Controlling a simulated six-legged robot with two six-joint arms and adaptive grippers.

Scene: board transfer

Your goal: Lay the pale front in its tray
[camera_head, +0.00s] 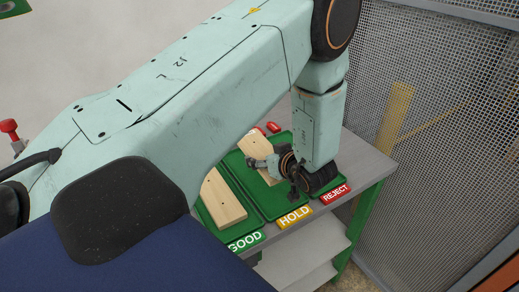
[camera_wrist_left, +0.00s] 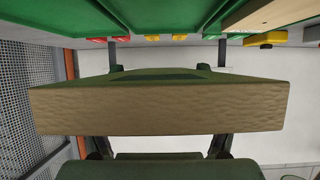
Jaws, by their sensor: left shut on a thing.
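My left gripper (camera_head: 277,170) is low over the middle tray, with its arm coming down from above. It is shut on a wooden board (camera_wrist_left: 160,108), which lies crosswise in the left wrist view with its long rough edge toward the camera. In the head view a pale board (camera_head: 255,148) shows at the gripper, above or on the green HOLD tray (camera_head: 268,205); I cannot tell whether it touches the tray. Part of it is hidden by the gripper. Another pale board (camera_head: 224,200) lies in the green GOOD tray (camera_head: 210,222). My right gripper is not in view.
A yellow HOLD label (camera_head: 294,217), a green GOOD label (camera_head: 246,242) and a red REJECT label (camera_head: 335,194) mark the near edge of the grey table (camera_head: 365,165). A wire mesh fence (camera_head: 440,110) stands close on the right. My left arm hides much of the table.

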